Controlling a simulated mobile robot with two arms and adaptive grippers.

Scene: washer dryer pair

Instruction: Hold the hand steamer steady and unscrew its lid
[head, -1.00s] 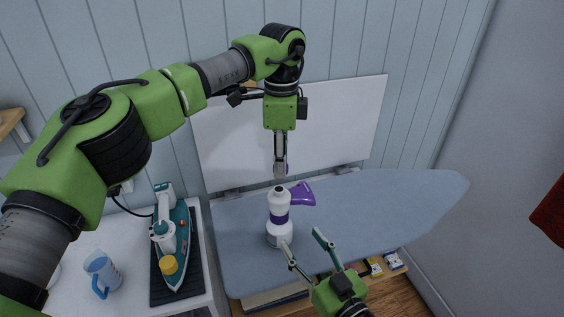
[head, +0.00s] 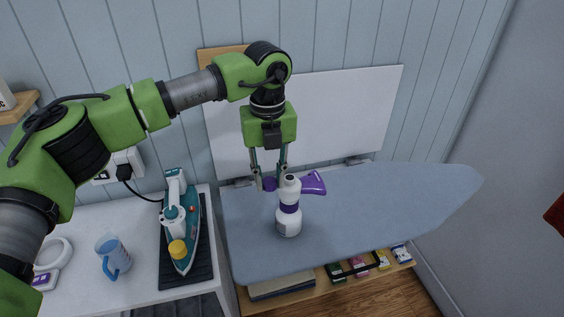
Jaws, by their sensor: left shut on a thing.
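The hand steamer (head: 289,220) stands upright on the ironing board. It has a white body, a purple band and a purple head pointing right. The top of its white neck shows a small dark opening, with no lid on it. My left gripper (head: 269,182) points down just left of and behind the neck. It is shut on a small purple piece, which looks like the lid (head: 268,184), held apart from the neck as far as I can tell. My right gripper is out of view.
The ironing board (head: 400,205) is clear to the right. A teal iron (head: 182,230) on a dark mat, a blue jug (head: 113,257) and a white counter (head: 85,228) are at left. A low shelf (head: 316,284) with books and small boxes sits below the board.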

